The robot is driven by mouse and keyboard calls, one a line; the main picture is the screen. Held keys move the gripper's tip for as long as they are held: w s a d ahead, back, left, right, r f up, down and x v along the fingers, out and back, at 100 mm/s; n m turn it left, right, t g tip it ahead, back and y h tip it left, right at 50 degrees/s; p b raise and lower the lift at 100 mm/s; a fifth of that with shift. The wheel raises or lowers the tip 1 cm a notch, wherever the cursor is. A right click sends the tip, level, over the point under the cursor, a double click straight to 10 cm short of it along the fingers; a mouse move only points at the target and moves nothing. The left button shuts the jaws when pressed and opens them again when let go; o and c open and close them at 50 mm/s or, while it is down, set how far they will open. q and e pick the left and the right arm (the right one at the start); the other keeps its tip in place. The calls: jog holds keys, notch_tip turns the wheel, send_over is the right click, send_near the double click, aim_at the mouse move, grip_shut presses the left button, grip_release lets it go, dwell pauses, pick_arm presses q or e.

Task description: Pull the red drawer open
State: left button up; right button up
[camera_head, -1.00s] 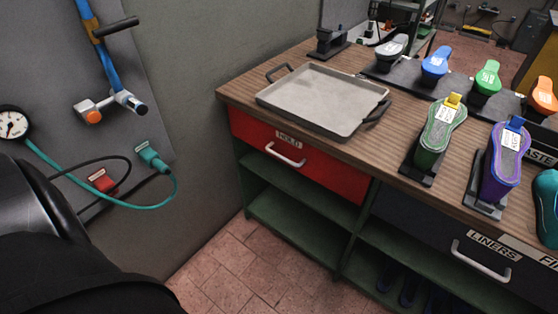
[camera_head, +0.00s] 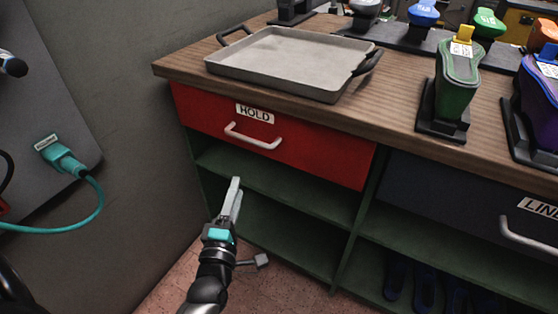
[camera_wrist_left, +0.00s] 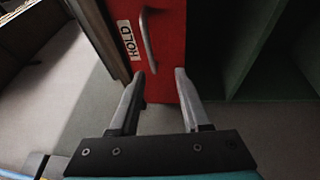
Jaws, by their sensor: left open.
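The red drawer (camera_head: 310,150) is shut under the left end of the wooden bench top. It has a "HOLD" label and a pale bar handle (camera_head: 252,137). My left gripper (camera_head: 234,190) is below the handle and in front of the drawer, apart from it. In the left wrist view the gripper (camera_wrist_left: 158,78) is open and empty, its fingers pointing toward the red drawer (camera_wrist_left: 172,60). The handle (camera_wrist_left: 147,40) lies just beyond the fingertips there. My right gripper is in neither view.
A grey tray (camera_head: 230,66) sits on the bench above the drawer. Green open shelves (camera_head: 285,235) lie below it. A dark drawer (camera_head: 440,190) labelled "LINE..." is to the right. A grey wall (camera_head: 110,60) and a teal cable (camera_head: 90,205) are at the left.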

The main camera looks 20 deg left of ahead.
aim_at(244, 136)
pick_arm(q)
jog(key=shift+n+y, duration=0.3)
jog(key=shift+n, duration=0.3)
jog(key=shift+s+a+r+b+x, duration=0.1)
jog(key=shift+r+b+x, duration=0.45)
jog(key=shift+x, duration=2.05)
jog(key=shift+s+a+r+b+x, duration=0.15)
jog(key=shift+b+x, duration=0.95)
jog(key=shift+x, duration=1.5)
jog(key=shift+a+r+b+x, duration=0.15)
jog(key=shift+b+x, duration=0.65)
jog(key=shift+x, duration=1.8)
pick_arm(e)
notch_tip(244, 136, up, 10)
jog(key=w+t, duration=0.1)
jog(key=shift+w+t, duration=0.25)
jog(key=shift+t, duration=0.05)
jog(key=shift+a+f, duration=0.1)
pick_arm(q)
jog(key=shift+d, duration=0.1)
grip_shut()
jog(key=shift+s, duration=0.1)
